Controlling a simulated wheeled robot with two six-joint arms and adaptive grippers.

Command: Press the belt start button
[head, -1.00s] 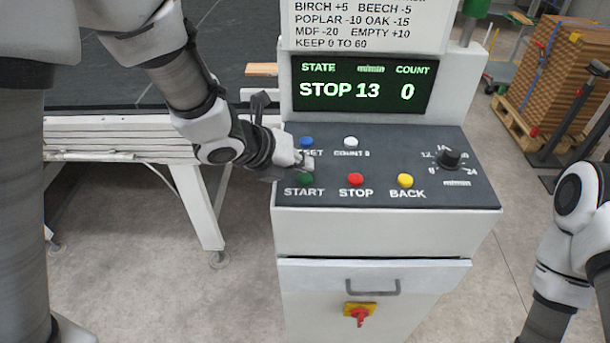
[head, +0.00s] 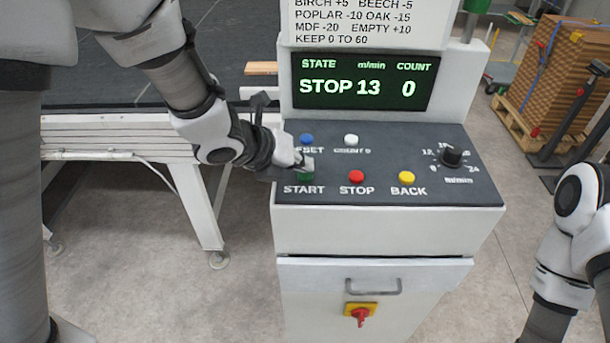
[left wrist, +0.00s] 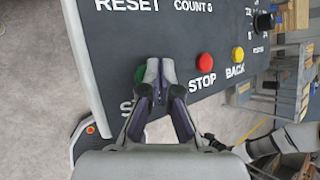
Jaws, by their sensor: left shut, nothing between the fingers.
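The green START button (head: 306,177) sits at the front left of the dark control panel (head: 455,192). My left gripper (head: 306,163) is shut and empty, with its fingertips right over the button. In the left wrist view the shut fingertips (left wrist: 160,68) cover part of the green button (left wrist: 140,74). I cannot tell whether they touch it. The display (head: 362,82) reads STOP, 13 and 0. My right arm stands at the right edge, its gripper out of frame.
The red STOP button (head: 356,177) and yellow BACK button (head: 406,177) are to the right. Blue RESET (head: 306,140) and white COUNT 0 (head: 351,140) buttons are behind. A speed knob (head: 451,156) is at the panel's right. A conveyor frame (head: 110,143) stands left.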

